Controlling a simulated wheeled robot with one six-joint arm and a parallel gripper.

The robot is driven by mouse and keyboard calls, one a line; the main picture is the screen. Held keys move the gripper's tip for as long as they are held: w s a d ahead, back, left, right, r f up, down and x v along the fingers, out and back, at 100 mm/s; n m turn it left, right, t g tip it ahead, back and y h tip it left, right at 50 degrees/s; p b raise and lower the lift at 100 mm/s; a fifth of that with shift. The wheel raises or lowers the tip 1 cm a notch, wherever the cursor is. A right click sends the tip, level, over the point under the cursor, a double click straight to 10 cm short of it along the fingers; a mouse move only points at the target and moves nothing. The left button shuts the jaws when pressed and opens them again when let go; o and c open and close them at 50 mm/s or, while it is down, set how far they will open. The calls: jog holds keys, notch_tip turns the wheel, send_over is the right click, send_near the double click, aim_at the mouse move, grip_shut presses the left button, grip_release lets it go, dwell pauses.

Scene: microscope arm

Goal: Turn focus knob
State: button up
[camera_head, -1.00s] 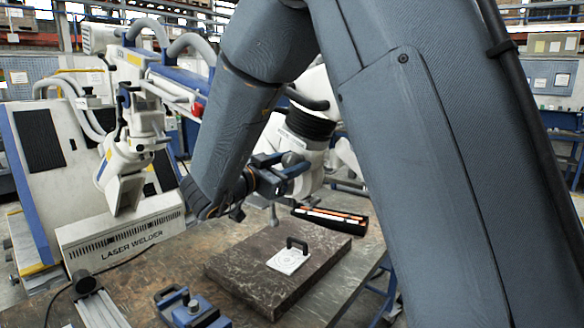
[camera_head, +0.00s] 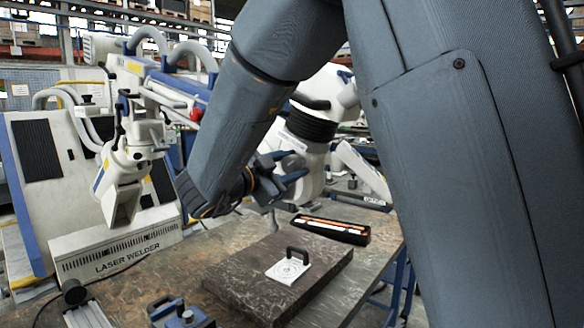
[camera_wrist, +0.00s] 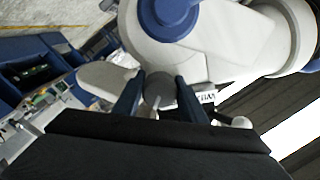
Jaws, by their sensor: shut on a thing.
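The white microscope arm (camera_head: 320,172) is partly behind my arm in the head view. Its white body with a blue round cap (camera_wrist: 170,14) fills the top of the wrist view. A small grey round focus knob (camera_wrist: 159,88) sits on the near side of that body; it also shows in the head view (camera_head: 291,162). My gripper (camera_wrist: 160,86) has one blue finger on each side of the knob and is shut on it. In the head view my gripper (camera_head: 287,164) reaches the microscope from the left. The knob's exact turn angle cannot be told.
A dark stone slab (camera_head: 240,281) with a white handled plate (camera_head: 287,270) lies on the workbench (camera_head: 130,290). A black tray of orange-striped items (camera_head: 331,229) lies behind it. A laser welder (camera_head: 120,245) stands left. Bench clamps are at the front.

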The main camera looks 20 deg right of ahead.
aim_at(287, 167)
jog(key=o, duration=1)
jog(key=shift+b+v, duration=1)
jog(key=shift+v, duration=2.9)
